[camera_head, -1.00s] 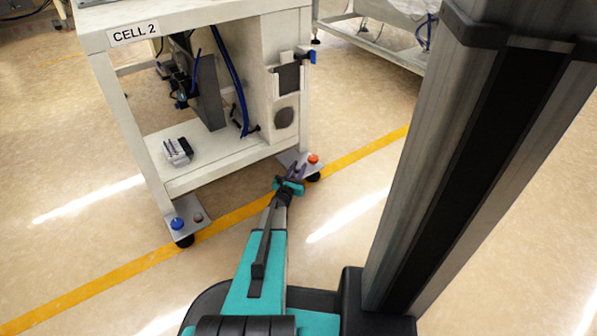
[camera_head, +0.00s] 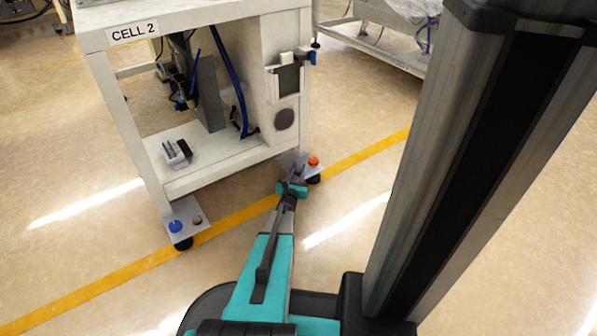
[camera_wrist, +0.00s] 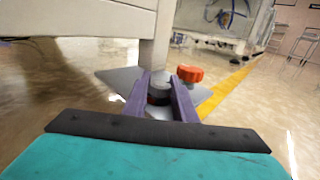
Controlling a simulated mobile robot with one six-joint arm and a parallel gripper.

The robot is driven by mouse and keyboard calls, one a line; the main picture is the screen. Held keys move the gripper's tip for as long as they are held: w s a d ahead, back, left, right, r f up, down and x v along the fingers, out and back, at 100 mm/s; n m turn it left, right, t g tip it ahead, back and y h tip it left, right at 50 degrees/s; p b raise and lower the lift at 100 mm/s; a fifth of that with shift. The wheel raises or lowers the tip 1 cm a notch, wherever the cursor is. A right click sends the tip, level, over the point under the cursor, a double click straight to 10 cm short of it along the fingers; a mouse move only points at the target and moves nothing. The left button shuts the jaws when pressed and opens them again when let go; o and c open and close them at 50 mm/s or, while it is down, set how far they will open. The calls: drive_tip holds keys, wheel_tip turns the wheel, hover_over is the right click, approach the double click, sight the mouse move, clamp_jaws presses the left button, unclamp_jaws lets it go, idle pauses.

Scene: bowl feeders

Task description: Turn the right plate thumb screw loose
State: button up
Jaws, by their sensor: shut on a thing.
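The right plate (camera_head: 285,157) is a grey metal plate at the foot of the table's near right leg; it also shows in the wrist view (camera_wrist: 116,77). The thumb screw (camera_wrist: 158,92) is a short dark grey knob with a reddish band, standing on this plate. My gripper (camera_wrist: 159,82) has its two purple fingers on either side of the knob and is shut on it. In the head view my gripper (camera_head: 297,174) is at the plate and hides the screw. An orange-red knob (camera_wrist: 190,74) stands on the same plate, just right of my fingers.
The white CELL 2 table (camera_head: 225,157) stands above the plate, its leg (camera_wrist: 154,45) close behind my fingers. A left plate (camera_head: 190,212) carries a blue knob (camera_head: 175,226) and a smaller knob. The floor around my arm is clear, with a yellow line (camera_head: 125,268).

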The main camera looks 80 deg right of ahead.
sight(298, 171)
drive_tip(key=o, duration=1)
drive_tip(key=shift+s, duration=0.15)
drive_tip(key=shift+o, duration=0.2)
drive_tip(key=a+p, duration=0.1)
drive_tip(key=a, duration=0.1)
drive_tip(key=a+p, duration=0.1)
drive_tip(key=a, duration=0.1)
drive_tip(key=a+p, duration=0.1)
drive_tip(key=shift+w+a+r, duration=0.15)
drive_tip(key=shift+w+a, duration=0.15)
drive_tip(key=shift+a, duration=0.9)
